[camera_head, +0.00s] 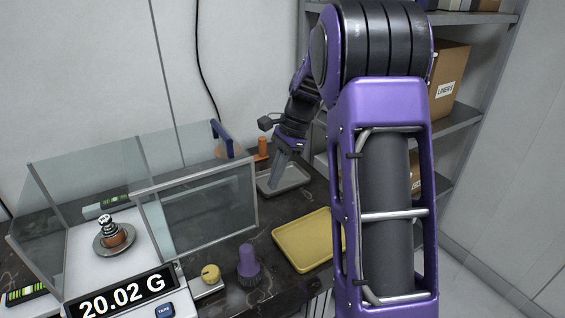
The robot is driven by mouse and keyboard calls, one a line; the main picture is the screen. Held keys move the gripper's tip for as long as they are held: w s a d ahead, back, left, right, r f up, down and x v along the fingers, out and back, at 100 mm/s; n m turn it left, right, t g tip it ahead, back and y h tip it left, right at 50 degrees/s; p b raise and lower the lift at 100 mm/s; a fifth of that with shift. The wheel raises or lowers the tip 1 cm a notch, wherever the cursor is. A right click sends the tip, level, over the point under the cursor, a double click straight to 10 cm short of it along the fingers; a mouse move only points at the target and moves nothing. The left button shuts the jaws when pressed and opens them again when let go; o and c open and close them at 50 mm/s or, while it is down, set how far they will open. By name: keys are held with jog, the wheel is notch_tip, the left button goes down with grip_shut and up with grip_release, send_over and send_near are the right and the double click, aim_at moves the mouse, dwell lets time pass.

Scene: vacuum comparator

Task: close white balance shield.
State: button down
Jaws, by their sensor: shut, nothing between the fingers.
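The balance (85,262) stands at the left with glass walls around its white floor. Its display (122,293) reads 20.02 G. A framed glass shield panel (205,212) on its right front side extends past the enclosure, leaving the front left part open. A small copper-coloured piece with a black-and-white top (113,234) sits on the round pan (101,245) inside. My gripper (275,184) is shut and empty, pointing down over the grey tray, to the right of the panel and apart from it. Part of my arm fills the right of the view.
A grey tray (290,179), orange piece (263,146) and blue-handled thing (222,138) are behind. Shelves with boxes (448,78) stand right.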

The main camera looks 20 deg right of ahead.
aim_at(254, 193)
jog(key=shift+s+a+r, duration=0.1)
jog(key=shift+s+a, duration=0.1)
jog(key=shift+a, duration=0.7)
jog(key=shift+s+a+r, duration=0.1)
jog(key=shift+s+a, duration=0.05)
jog(key=shift+a, duration=0.7)
jog(key=shift+s+a+r, duration=0.1)
jog(key=shift+a, duration=0.4)
jog(key=s+a+p, duration=0.2)
jog(key=a, duration=0.8)
jog(key=s+a+p, duration=0.2)
jog(key=a+p, duration=0.1)
jog(key=a, duration=0.7)
jog(key=shift+d, duration=0.1)
